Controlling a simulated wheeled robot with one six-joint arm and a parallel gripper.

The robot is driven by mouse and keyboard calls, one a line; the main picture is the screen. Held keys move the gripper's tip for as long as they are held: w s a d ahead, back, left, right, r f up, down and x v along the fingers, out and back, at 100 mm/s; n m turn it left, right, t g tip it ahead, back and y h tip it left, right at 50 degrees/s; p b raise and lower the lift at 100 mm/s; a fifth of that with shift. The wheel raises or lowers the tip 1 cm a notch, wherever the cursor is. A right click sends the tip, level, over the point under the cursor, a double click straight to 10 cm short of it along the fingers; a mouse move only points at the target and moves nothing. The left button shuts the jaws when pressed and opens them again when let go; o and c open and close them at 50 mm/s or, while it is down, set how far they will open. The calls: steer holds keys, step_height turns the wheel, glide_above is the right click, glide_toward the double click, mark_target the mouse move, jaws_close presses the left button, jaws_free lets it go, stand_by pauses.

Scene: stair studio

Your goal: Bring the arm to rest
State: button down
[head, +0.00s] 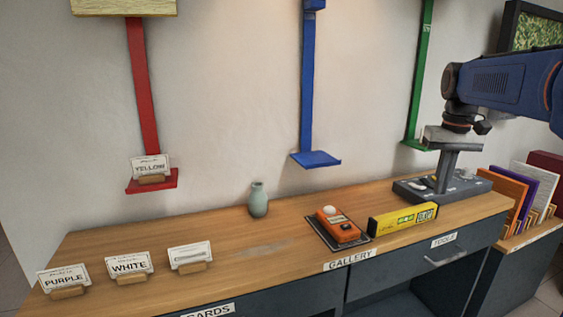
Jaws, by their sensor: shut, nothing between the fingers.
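My arm (510,82) reaches in from the right edge, blue with a dark wrist. My gripper (441,188) hangs from it, pointing down with its grey fingers together and nothing seen between them. The fingertips are over or in front of a dark grey device (470,186) with knobs at the back right of the wooden counter (220,240). I cannot tell whether they touch it.
An orange meter (337,225) on a dark tray, a yellow level (403,218) and a green vase (258,200) stand on the counter. Label cards line its left front. Red (143,85), blue (307,90) and green (420,75) wall brackets rise behind. Folders (520,195) stand right.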

steer(key=s+a+f+t, duration=0.1)
steer(key=s+a+f, duration=0.3)
steer(key=s+f, duration=0.2)
steer(key=s+a+f+n+t, duration=0.1)
steer(key=s+a+f, duration=0.3)
steer(key=s, duration=0.7)
steer(key=s+a+f+t, duration=0.2)
steer(key=s+a+f, duration=0.2)
steer(key=s+f, duration=0.4)
steer(key=shift+s+a+f+n, duration=0.15)
steer(key=shift+s+f+n, duration=0.2)
steer(key=shift+s, duration=0.2)
